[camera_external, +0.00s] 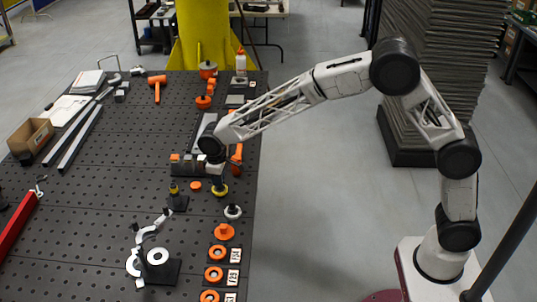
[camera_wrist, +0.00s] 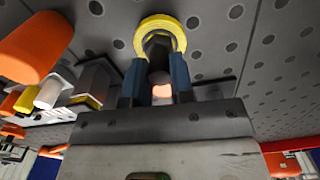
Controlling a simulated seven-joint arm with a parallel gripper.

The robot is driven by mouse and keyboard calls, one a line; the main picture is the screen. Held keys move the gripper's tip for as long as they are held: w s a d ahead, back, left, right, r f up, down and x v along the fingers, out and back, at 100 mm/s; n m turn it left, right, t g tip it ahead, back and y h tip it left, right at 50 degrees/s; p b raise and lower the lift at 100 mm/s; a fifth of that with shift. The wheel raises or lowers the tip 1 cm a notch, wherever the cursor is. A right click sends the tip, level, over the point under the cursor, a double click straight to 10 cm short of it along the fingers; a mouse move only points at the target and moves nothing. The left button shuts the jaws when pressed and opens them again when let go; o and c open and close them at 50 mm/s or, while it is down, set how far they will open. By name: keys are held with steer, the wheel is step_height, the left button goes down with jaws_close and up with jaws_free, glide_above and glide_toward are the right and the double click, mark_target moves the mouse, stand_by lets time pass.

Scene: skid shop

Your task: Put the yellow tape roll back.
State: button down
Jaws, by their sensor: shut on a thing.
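The yellow tape roll (camera_wrist: 160,20) is a yellow ring around a dark middle part, at the top centre of the wrist view. In the external view the yellow tape roll (camera_external: 220,194) shows just below my gripper (camera_external: 217,178), near the right edge of the perforated table. The external view does not clearly show whether the roll touches the table. The fingers and wrist hide part of it.
A white roll (camera_external: 233,212) stands close below it. Orange discs (camera_external: 217,252) with number plates line the right edge. A black stand with a yellow top (camera_external: 174,188) is to the left. Bare table shows at centre left.

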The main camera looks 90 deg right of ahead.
steer(key=shift+f, duration=0.55)
stand_by(0.4)
steer(key=c, duration=0.7)
jaws_free()
steer(key=shift+o, duration=0.2)
steer(key=shift+r, duration=0.25)
steer(key=shift+r, duration=1.25)
steer(key=shift+r, duration=0.15)
steer(key=shift+r, duration=1.85)
